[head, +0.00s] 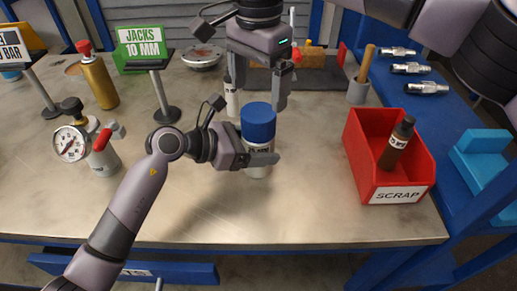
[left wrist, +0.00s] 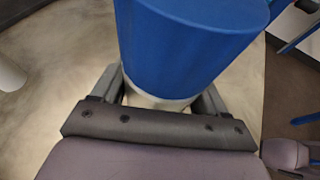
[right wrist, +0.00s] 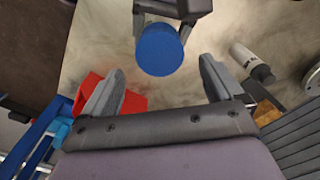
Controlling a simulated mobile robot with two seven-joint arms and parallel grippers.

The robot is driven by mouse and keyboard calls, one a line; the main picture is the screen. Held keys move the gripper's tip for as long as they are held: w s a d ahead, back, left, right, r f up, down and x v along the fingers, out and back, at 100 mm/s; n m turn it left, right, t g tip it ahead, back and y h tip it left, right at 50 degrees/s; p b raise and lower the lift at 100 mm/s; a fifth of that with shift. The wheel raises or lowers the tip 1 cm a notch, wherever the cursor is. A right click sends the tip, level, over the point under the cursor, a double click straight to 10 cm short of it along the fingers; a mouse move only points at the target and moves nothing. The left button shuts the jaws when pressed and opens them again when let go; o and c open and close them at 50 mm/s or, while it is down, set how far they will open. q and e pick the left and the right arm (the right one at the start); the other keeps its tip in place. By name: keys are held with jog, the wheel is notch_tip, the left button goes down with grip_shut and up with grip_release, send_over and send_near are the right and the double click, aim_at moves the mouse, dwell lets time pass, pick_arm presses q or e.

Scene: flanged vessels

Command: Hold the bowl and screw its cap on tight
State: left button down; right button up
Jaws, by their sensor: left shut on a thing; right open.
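The bowl (head: 258,171) is a pale upright vessel with dark print on the bench, and the blue cap (head: 258,122) sits on top of it. My left gripper (head: 262,158) is shut around the bowl just below the cap. The left wrist view shows the cap (left wrist: 185,45) large, with the bowl's pale body (left wrist: 160,100) between the fingers. My right gripper (head: 257,95) is open, pointing down above and just behind the cap. In the right wrist view the cap (right wrist: 160,50) lies ahead of the open fingers (right wrist: 160,90), not between them. How tightly the cap sits cannot be seen.
A red scrap bin (head: 412,180) holding a dark bottle (head: 396,146) stands to the right. A white bottle (head: 232,98) stands close behind the bowl. A gauge (head: 71,144), a gold canister (head: 98,82) and a jacks sign (head: 142,47) stand left. The front bench is clear.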

aim_at(257, 113)
jog(key=shift+f, duration=4)
jog(key=c, duration=1.1)
jog(key=m, duration=1.3)
jog(key=o, duration=1.2)
jog(key=shift+s+a, duration=0.1)
jog(key=shift+s, duration=0.05)
